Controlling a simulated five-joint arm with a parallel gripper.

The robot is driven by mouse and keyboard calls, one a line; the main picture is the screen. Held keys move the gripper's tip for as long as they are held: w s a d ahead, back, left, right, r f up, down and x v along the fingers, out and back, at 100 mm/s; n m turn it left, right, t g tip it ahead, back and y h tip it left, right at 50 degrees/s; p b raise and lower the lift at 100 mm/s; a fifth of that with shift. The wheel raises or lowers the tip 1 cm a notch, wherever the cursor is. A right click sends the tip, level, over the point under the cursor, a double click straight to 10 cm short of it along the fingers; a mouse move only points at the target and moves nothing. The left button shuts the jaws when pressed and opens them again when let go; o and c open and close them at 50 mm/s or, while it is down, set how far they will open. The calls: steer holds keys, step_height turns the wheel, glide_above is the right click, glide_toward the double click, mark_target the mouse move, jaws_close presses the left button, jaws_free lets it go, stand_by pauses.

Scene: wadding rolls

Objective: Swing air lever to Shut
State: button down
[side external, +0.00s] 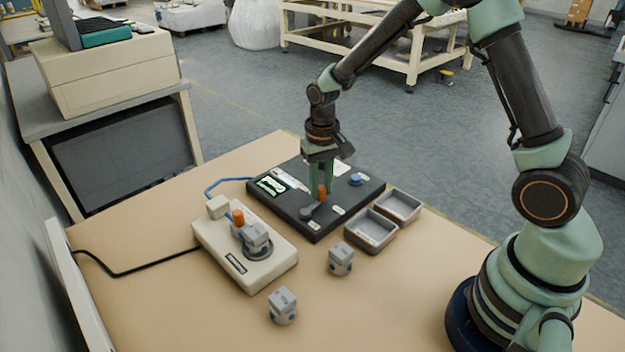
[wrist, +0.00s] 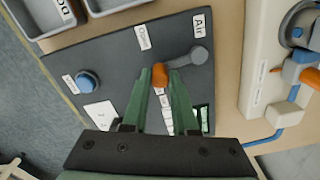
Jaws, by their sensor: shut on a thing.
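The dark control panel (side external: 335,215) lies on the table with a grey air lever (wrist: 183,62) beside the "Air" label (wrist: 199,25). The lever's round pivot shows in both views, and its arm ends in an orange knob (wrist: 160,73). The knob also shows in the side view (side external: 322,192). My gripper (wrist: 165,76) reaches down over the panel with its two green fingers shut on the orange knob. The lever points between the "Open" label (wrist: 142,37) and a label partly hidden between my fingers (wrist: 163,101), whose word I cannot read.
A blue button (wrist: 88,82) sits on the panel. Two grey trays (side external: 371,247) stand beside it. A cream machine (side external: 218,245) with its own orange knob is on the other side. Two loose grey pieces (side external: 340,259) (side external: 283,306) stand on the table in front.

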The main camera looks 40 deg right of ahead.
steer(key=shift+w+a+n, duration=0.2)
steer(key=shift+w+n, duration=0.35)
steer(key=shift+n, duration=0.6)
steer(key=shift+w+a+n, duration=0.15)
steer(key=shift+w+n, duration=0.35)
steer(key=shift+n, duration=0.65)
steer(key=c, duration=0.7)
jaws_free()
steer(key=shift+r, duration=6.1)
